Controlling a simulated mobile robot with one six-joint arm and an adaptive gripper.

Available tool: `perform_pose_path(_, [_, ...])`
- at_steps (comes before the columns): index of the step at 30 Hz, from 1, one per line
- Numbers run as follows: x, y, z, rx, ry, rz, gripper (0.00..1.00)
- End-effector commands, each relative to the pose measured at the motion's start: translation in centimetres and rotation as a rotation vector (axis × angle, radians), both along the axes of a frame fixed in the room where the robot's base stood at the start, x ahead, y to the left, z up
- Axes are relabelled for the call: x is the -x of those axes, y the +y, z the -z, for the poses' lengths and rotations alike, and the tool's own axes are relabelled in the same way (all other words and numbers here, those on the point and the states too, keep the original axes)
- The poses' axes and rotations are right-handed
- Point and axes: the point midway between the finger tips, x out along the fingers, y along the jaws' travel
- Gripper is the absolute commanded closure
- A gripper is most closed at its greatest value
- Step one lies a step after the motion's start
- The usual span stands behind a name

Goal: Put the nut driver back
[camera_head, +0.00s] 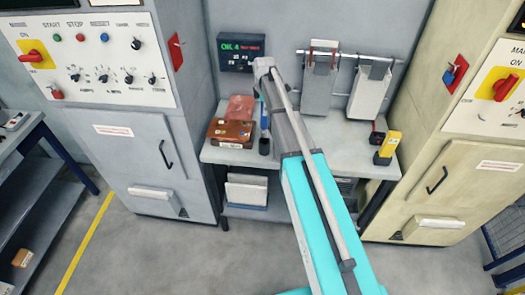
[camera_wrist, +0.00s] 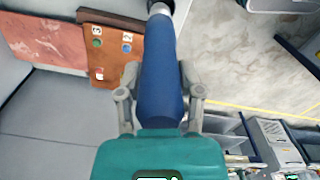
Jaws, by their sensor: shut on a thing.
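The nut driver has a blue handle (camera_wrist: 162,70) and a grey metal end that reaches the top edge of the wrist view. My gripper (camera_wrist: 160,98) is shut on the handle, with one finger on each side. In the head view the nut driver shows as a small blue and dark upright shape (camera_head: 264,118) over the left part of the bench (camera_head: 335,135). It is just right of a brown box (camera_head: 230,131). My arm hides part of that area. I cannot tell whether the nut driver touches the bench or the box.
A reddish block (camera_head: 240,108) lies by the brown box. Two grey plates (camera_head: 318,90) (camera_head: 370,92) hang from a rail at the back. A yellow tool (camera_head: 389,147) stands at the bench's right. Cabinets (camera_head: 135,165) (camera_head: 440,180) flank the bench. The floor in front is clear.

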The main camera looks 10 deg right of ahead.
Motion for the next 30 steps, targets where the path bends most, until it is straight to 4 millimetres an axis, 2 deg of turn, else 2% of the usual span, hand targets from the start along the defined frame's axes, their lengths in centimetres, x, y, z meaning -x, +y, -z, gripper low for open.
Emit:
perform_pose_path(8, [0.0, 0.1, 1.0, 0.0, 0.0, 0.0, 1.0])
perform_pose_path(21, [0.0, 0.1, 5.0, 0.0, 0.0, -0.001, 1.0])
perform_pose_path(30, [0.0, 0.2, 6.3, 0.0, 0.0, -0.001, 1.0])
